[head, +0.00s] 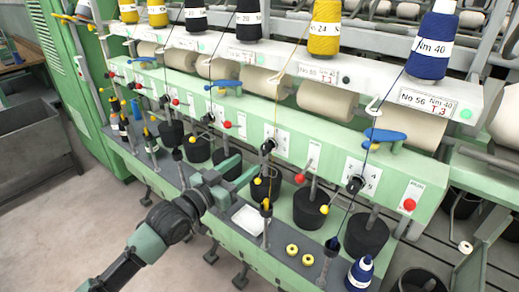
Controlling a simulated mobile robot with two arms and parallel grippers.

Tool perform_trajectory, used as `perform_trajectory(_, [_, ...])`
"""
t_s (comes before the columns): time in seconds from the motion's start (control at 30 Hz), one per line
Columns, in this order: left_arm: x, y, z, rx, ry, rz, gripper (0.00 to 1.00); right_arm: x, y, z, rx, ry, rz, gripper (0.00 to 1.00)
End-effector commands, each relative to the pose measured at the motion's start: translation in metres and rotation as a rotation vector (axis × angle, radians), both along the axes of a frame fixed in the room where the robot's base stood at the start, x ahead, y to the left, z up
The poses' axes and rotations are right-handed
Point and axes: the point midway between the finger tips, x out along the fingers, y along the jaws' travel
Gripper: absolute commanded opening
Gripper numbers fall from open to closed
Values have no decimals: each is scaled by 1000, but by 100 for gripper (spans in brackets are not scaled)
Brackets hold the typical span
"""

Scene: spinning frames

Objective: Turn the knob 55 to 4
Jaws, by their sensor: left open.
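The machine front (235,112) carries a row of black knobs on white dial plates. The sign (316,72) in the middle seems to read No 55, and a black knob (267,146) on a white plate sits below and left of it. Its pointer setting is too small to read. My left gripper (238,174) is open and empty, below and left of this knob and apart from it, over the lower ledge. My right gripper is not in view.
The sign No 56 (428,101) and its black knob (355,184) stand to the right. Red-tipped levers (302,178), black cylinders (312,207) and taut yarns surround the knobs. A white tray (248,219) and a blue cone (361,274) are on the ledge.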

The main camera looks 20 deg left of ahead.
Motion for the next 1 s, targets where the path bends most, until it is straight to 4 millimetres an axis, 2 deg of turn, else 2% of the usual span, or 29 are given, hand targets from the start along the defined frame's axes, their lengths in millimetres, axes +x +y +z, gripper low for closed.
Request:
perform_trajectory(0.2, [25,-10,6,-2,-3,-2,51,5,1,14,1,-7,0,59])
perform_trajectory(0.5, [65,-24,3,-2,-2,-2,51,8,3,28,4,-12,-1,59])
perform_trajectory(0.87, [72,-27,0,1,-1,-2,51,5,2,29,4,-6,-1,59])
perform_trajectory(0.9, [72,-27,1,1,-1,-2,45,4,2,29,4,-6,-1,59])
perform_trajectory(1.0, [72,-27,1,1,-1,-2,17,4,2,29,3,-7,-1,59])
